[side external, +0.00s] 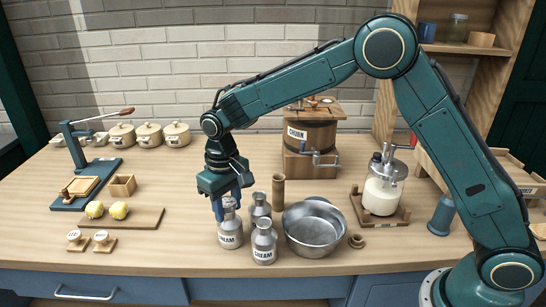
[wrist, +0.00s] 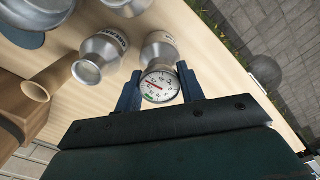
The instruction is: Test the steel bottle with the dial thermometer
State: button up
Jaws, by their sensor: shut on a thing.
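My gripper (side external: 229,212) is shut on the dial thermometer, whose round white face (wrist: 160,87) shows between the fingers in the wrist view. Two similar steel bottles stand close by: one at the front right (side external: 264,246) and one behind (side external: 260,208). All the bottles stand upright.
A steel basin (side external: 314,235) stands right of the bottles, and a narrow wooden cylinder (side external: 278,190) behind them. The wooden churn (side external: 310,140) is further back. A board (side external: 140,217) with yellow lumps lies left. Bare counter lies between board and bottles.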

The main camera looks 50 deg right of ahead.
jog(key=shift+f, duration=0.2)
dwell(0.6)
jog(key=o, duration=0.9)
jog(key=c, duration=0.4)
jog(key=shift+o, duration=0.2)
jog(key=shift+r, duration=0.2)
jog(key=shift+r, duration=2.35)
jog(key=o, duration=1)
jog(key=shift+c, duration=0.2)
